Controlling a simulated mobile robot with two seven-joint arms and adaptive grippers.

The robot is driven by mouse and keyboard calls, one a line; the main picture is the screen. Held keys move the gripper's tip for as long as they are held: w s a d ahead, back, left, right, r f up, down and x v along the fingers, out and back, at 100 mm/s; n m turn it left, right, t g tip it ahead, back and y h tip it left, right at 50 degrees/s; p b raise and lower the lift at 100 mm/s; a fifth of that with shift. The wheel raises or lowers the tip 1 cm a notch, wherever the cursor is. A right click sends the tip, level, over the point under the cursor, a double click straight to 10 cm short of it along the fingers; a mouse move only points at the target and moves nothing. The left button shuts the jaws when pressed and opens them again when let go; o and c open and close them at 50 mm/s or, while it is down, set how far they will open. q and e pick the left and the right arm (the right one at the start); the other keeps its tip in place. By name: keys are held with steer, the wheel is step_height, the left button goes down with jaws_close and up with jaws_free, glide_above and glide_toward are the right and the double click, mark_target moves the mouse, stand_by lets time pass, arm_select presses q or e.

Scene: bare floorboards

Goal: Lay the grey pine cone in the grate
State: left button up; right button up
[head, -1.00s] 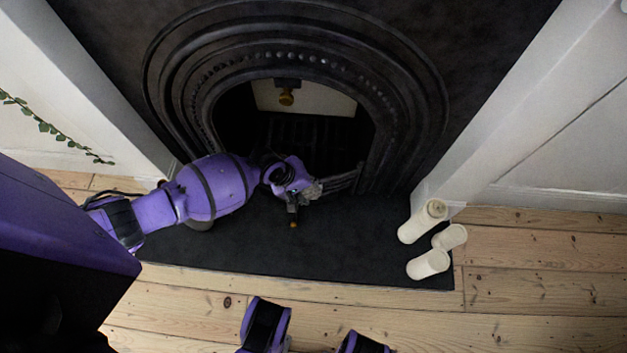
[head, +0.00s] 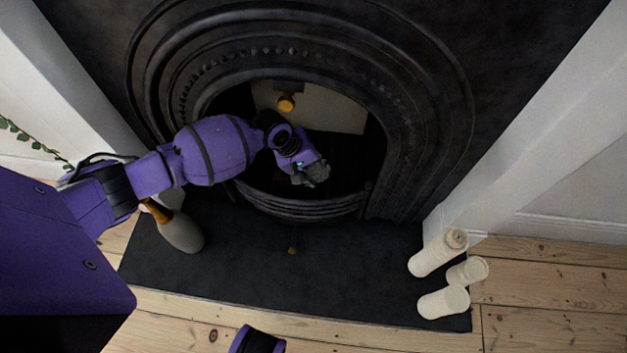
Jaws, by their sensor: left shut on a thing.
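The fireplace grate (head: 300,208) has a curved dark front of bars below the arched opening. My left arm reaches in from the left, and its gripper (head: 307,171) is over the grate, behind the front bars. The gripper is shut on the grey pine cone (head: 316,175), which shows as a rough grey lump at its tip. The gripper hides part of the cone, and I cannot tell whether the cone touches the grate floor. My right gripper is not in view.
Several cream candles (head: 440,252) stand at the hearth's right end. A yellow-brown knob (head: 286,104) hangs at the back of the opening.

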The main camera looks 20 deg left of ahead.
arm_select(q)
steer(key=w+f+b, duration=0.1)
steer(key=f+b, duration=0.1)
steer(key=f, duration=0.1)
steer(key=w+f+b, duration=0.1)
steer(key=f+b, duration=0.1)
steer(key=f, duration=0.2)
steer(key=w+a+f+b, duration=0.1)
steer(key=w+f+b, duration=0.1)
steer(key=f+b, duration=0.1)
steer(key=shift+f, duration=0.15)
steer(key=shift+f+b, duration=0.4)
steer(key=shift+f, duration=0.55)
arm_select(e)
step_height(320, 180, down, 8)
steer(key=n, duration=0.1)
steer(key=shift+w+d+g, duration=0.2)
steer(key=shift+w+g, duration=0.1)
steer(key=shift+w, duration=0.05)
arm_select(q)
steer(key=shift+w, duration=0.1)
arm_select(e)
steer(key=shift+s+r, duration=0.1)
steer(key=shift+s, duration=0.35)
arm_select(q)
steer(key=shift+f, duration=0.15)
steer(key=shift+f, duration=0.15)
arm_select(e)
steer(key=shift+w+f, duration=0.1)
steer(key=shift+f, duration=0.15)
